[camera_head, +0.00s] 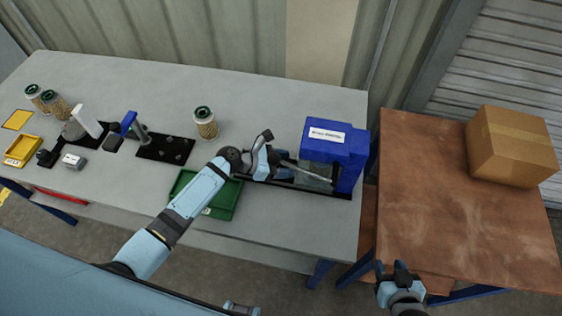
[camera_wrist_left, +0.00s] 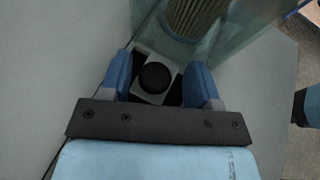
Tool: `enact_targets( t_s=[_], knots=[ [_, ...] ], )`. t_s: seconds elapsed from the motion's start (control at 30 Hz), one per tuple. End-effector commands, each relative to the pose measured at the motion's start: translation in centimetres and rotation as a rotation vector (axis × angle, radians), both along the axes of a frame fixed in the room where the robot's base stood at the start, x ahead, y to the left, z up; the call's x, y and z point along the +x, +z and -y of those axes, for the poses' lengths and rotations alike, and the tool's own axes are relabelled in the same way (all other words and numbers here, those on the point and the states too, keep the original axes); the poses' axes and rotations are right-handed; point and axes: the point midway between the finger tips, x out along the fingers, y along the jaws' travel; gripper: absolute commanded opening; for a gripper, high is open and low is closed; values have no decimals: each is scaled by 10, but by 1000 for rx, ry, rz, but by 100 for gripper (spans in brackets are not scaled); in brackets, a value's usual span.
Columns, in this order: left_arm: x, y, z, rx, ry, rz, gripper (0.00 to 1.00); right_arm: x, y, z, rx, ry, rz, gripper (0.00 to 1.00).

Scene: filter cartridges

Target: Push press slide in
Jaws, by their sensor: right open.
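The blue press (camera_head: 340,146) stands at the right end of the grey table, with a clear guard (camera_head: 316,174) at its front left. A black slide base (camera_head: 325,191) runs along its foot. My left gripper (camera_head: 284,166) is low, just left of the guard. In the left wrist view, its blue fingers (camera_wrist_left: 158,80) stand apart on either side of a grey block with a black knob (camera_wrist_left: 155,77). Small gaps show beside the block. A pleated filter cartridge (camera_wrist_left: 190,18) shows behind the clear guard. My right gripper (camera_head: 393,270) is open and empty, away from the press.
A green tray (camera_head: 226,200) lies under my left arm. A yellow bin (camera_head: 23,150) is far left. A brown table (camera_head: 425,190) holds a cardboard box (camera_head: 512,146).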

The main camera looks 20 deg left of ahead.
Motion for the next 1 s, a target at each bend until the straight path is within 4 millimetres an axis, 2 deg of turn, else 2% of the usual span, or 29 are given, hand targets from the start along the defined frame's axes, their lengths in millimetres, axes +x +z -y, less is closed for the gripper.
enact_targets(
  t_s=[0.27,0.37,0.8,1.0],
  knots=[
    [0,1,-3,3,2,1,56,1,2,0,1,0,3,43],
    [-4,3,-11,4,3,1,56,1,1,0,2,1,4,43],
    [-41,38,-87,5,1,1,56,0,-9,-2,4,4,0,43],
    [-52,49,-109,2,1,0,56,1,-11,-2,3,5,0,43]
  ],
)
